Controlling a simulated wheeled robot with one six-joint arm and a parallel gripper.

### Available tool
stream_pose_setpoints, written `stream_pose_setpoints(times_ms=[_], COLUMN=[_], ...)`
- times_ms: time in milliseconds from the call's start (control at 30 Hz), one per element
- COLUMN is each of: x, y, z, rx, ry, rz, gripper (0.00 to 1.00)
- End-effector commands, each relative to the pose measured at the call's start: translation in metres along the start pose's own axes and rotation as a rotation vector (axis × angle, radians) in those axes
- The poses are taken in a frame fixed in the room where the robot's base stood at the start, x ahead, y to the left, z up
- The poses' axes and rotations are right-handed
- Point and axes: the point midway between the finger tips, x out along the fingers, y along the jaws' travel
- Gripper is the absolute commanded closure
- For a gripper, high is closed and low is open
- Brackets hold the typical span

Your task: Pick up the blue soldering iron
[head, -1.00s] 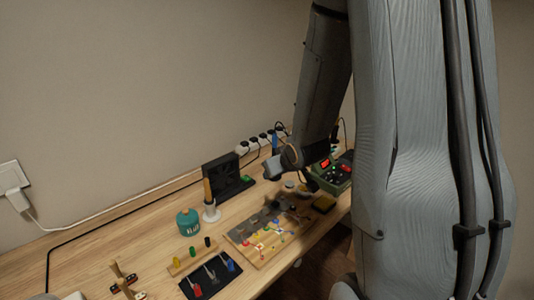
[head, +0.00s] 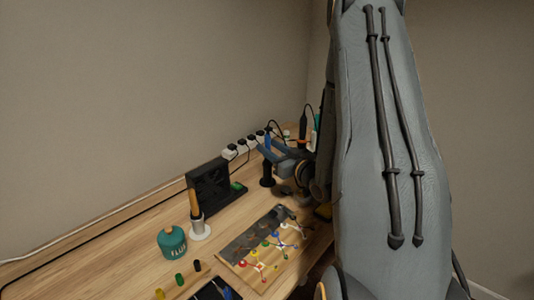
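The blue soldering iron (head: 267,141) stands upright in a dark holder (head: 267,173) at the back of the bench, in front of the power strip. My gripper (head: 271,150) is at the iron's handle, reaching in from the right. Its grey fingers show close around the blue handle, one nearer to the camera and one behind. I cannot tell whether they touch or grip it. The iron's lower part is partly hidden by the near finger and the holder.
An orange-handled iron (head: 194,203) stands in a white holder (head: 200,231), left of the gripper. A black fan box (head: 208,188), a teal flux jar (head: 172,243) and a wooden board with coloured parts (head: 268,250) are nearby. A power strip (head: 246,145) lies along the wall.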

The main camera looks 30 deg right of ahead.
Motion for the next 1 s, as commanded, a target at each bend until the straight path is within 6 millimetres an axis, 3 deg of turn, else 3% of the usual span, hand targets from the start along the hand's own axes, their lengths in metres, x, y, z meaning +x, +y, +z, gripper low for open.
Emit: stream_pose_setpoints(times_ms=[333, 667, 900, 1000], x=[0.045, 0.051, 0.051, 0.051], y=[-0.002, -0.002, -0.002, -0.002], z=[0.002, 0.003, 0.003, 0.003], rx=[0.0, 0.001, 0.0, 0.0], ry=[0.0, -0.002, -0.002, -0.001], rz=[0.0, 0.001, 0.001, 0.001], gripper=[0.62, 0.62, 1.0, 1.0])
